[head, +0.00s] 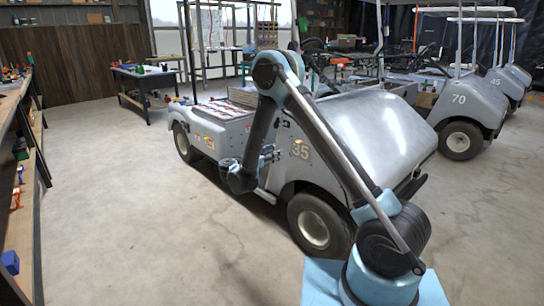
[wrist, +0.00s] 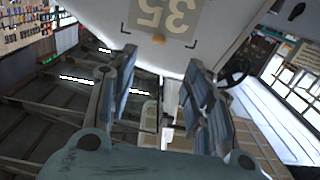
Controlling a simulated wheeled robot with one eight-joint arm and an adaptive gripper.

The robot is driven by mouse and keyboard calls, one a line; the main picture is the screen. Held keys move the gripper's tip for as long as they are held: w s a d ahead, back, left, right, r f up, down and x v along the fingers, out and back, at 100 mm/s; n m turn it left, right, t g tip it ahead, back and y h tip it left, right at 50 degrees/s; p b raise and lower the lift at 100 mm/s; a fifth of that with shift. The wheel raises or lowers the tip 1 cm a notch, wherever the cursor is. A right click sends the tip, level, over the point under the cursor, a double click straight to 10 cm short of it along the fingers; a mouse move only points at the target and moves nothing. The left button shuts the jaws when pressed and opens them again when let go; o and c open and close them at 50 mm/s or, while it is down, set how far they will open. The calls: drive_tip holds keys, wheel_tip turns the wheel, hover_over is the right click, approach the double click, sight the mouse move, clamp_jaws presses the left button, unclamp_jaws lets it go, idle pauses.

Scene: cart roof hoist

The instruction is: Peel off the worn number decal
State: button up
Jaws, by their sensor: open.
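The number decal reading 35 (head: 299,150) is on the side of the grey cart (head: 375,125), behind the front wheel arch. In the wrist view the decal (wrist: 165,14) appears upside down at the top edge, a tan patch with pale digits, partly cut off by the frame. My gripper (head: 269,155) is beside the cart's side, a little left of the decal in the head view. In the wrist view its two fingers (wrist: 160,62) are spread wide with nothing between them. The decal lies beyond the fingertips; whether they touch the panel I cannot tell.
The cart's front wheel (head: 318,226) stands below the decal. A bench (head: 18,150) with tools runs along the left edge. A dark table (head: 145,82) stands at the back. Another cart marked 70 (head: 457,98) is at right. The concrete floor at left is clear.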

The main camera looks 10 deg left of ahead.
sight(296, 142)
drive_tip(key=x, duration=1.6)
drive_tip(key=shift+w+d, duration=0.1)
drive_tip(key=shift+d, duration=0.05)
drive_tip(key=shift+c, duration=0.3)
clamp_jaws()
